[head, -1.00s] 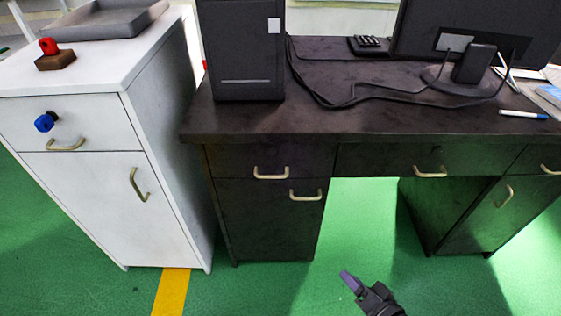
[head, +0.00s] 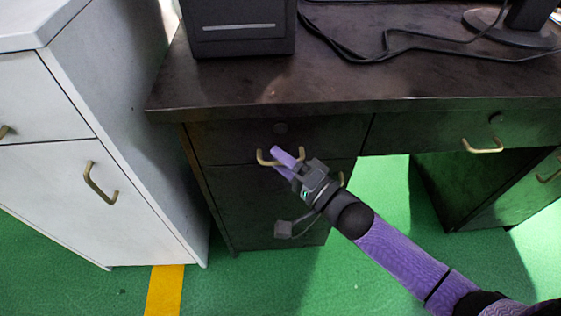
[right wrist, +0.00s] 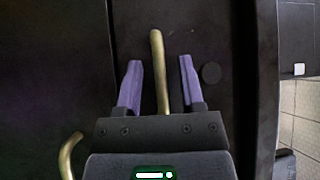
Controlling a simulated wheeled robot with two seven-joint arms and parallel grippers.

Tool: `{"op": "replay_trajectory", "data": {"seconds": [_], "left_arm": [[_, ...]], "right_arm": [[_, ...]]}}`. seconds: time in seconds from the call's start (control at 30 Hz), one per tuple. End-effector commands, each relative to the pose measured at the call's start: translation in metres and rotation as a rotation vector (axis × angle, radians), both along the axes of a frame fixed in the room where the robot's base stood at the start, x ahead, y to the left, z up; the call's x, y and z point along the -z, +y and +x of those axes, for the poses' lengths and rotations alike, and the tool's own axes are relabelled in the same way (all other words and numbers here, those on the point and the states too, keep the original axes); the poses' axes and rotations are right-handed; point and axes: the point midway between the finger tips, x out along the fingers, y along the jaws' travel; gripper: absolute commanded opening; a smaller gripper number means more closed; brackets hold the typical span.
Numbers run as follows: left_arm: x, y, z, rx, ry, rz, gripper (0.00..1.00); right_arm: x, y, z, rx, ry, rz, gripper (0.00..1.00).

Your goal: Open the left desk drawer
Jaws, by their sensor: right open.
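The left desk drawer (head: 225,142) is a dark front under the left end of the black desk top, and looks shut. Its brass handle (head: 264,159) is a bowed bar. My right gripper (head: 282,157) is at this handle in the head view, its purple fingers partly covering it. In the right wrist view the fingers (right wrist: 160,85) are open, and the handle (right wrist: 158,60) runs between them with a gap on both sides. I cannot tell how deep the fingers reach around it. My left gripper is not in view.
A cupboard door with its own brass handle (head: 341,180) is just below the drawer. A white cabinet (head: 110,130) stands to the left. A black computer case (head: 240,25) sits on the desk top (head: 330,85). The open knee space is to the right.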

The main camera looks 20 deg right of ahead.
Motion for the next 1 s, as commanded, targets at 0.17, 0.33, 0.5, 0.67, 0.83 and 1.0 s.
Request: {"op": "replay_trajectory", "data": {"seconds": [0.17,0.33,0.5,0.67,0.83,1.0], "left_arm": [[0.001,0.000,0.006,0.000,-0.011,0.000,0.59],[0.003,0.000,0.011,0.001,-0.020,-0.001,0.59],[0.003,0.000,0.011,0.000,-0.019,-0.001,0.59],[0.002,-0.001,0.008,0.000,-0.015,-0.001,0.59],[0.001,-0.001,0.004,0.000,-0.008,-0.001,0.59],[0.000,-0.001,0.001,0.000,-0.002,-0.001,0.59]], "right_arm": [[-0.001,0.000,0.000,0.000,0.000,0.000,0.50],[-0.001,0.000,0.000,0.000,0.000,-0.001,0.20],[0.000,0.000,0.000,0.000,0.000,-0.001,0.00],[0.000,0.000,0.000,0.000,0.000,-0.001,0.00],[0.000,0.000,0.000,0.000,0.000,-0.001,0.00],[0.000,0.000,0.000,0.000,0.000,-0.001,0.00]]}}
